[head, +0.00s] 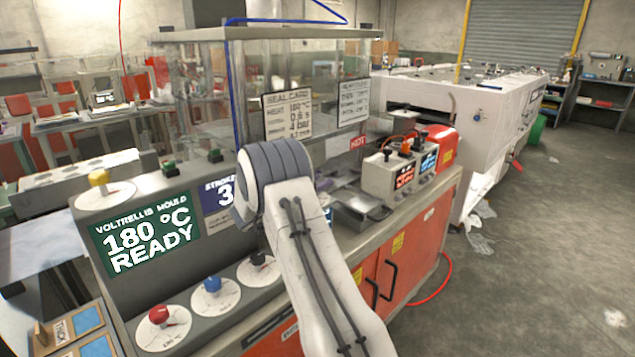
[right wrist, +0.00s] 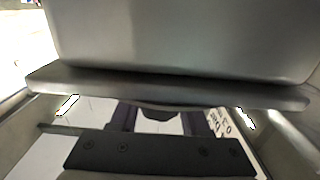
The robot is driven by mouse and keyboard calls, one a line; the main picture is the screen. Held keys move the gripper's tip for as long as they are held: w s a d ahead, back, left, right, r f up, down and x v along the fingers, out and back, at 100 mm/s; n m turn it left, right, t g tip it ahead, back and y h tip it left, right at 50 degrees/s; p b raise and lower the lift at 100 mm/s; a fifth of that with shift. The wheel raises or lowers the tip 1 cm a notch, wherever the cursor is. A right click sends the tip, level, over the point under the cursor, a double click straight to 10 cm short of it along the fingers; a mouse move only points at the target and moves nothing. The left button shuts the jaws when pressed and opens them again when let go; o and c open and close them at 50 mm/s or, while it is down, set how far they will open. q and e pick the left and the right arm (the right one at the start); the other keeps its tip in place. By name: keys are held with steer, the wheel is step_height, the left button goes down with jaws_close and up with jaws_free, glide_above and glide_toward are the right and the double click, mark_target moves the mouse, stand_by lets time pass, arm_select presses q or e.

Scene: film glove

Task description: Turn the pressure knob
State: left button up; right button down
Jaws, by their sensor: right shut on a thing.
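The grey sloped panel of the sealing machine carries several knobs on white round dials. In the head view I see a red knob (head: 158,315), a blue knob (head: 212,284), a black knob (head: 258,258) and a yellow knob (head: 98,178). Their dial labels are too small to read, so I cannot tell which is pressure. My right arm hides its own gripper in the head view. In the right wrist view my right gripper (right wrist: 158,121) has its dark fingers on either side of a dark rounded thing, shut on it. That thing is mostly hidden under a grey metal part (right wrist: 180,85).
A green screen (head: 145,235) reads 180 °C READY. A clear guard box with hanging cards (head: 288,116) stands behind the panel. A grey control box (head: 395,176) and a red unit are to the right.

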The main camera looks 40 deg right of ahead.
steer(key=shift+r, duration=0.1)
steer(key=shift+c, duration=1.9)
jaws_free()
steer(key=a+b, duration=0.1)
steer(key=a, duration=0.9)
steer(key=shift+s+a+b, duration=0.2)
steer(key=shift+s+b, duration=0.15)
steer(key=shift+s, duration=0.05)
